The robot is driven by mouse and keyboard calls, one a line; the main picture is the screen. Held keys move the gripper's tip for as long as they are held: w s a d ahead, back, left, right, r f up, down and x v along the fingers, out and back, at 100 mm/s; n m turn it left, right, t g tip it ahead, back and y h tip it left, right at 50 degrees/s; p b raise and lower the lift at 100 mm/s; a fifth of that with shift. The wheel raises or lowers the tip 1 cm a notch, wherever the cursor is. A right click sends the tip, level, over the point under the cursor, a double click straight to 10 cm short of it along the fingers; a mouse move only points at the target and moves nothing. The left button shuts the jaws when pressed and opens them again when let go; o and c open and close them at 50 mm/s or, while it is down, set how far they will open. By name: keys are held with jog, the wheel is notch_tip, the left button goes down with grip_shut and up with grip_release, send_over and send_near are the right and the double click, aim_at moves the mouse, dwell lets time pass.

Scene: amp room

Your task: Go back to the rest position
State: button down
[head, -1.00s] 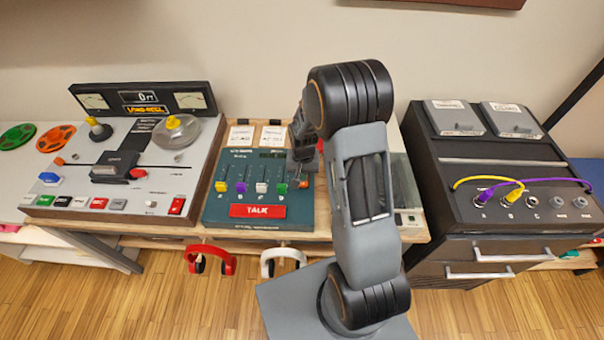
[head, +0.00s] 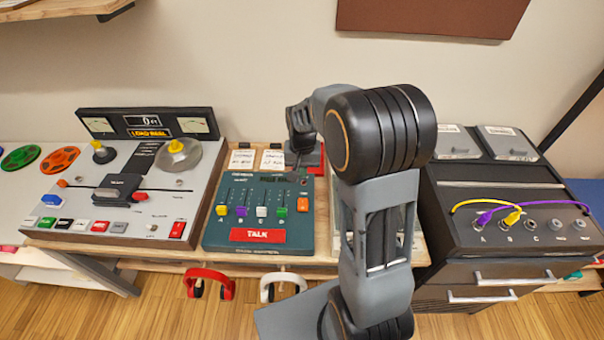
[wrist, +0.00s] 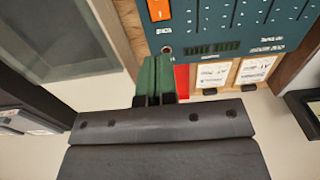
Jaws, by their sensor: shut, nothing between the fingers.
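My arm rises in front of the desk in the head view and bends back over it. My gripper (wrist: 154,78) shows in the wrist view with its two green fingers together and nothing between them. In the head view the wrist end is above the back edge of the teal talk panel (head: 212,236), and the fingertips are hard to make out. In the wrist view the fingers point toward the panel's edge (wrist: 195,25), beside a red item (wrist: 181,80). I cannot tell the exact gap to either.
A tape machine (head: 205,190) with a reel stands left of the panel. A black patch cabinet (head: 450,225) with yellow and purple cables is at right. Red headphones (head: 209,272) and white headphones (head: 284,277) hang at the desk front.

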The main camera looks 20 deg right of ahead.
dwell(0.5)
jog(key=s+a+r+n+t, duration=0.2)
jog(key=s+r, duration=0.3)
jog(key=s, duration=0.3)
jog(key=s+a+r+n+t, duration=0.2)
jog(key=s+r, duration=0.4)
jog(key=s, duration=0.2)
jog(key=shift+n, duration=0.3)
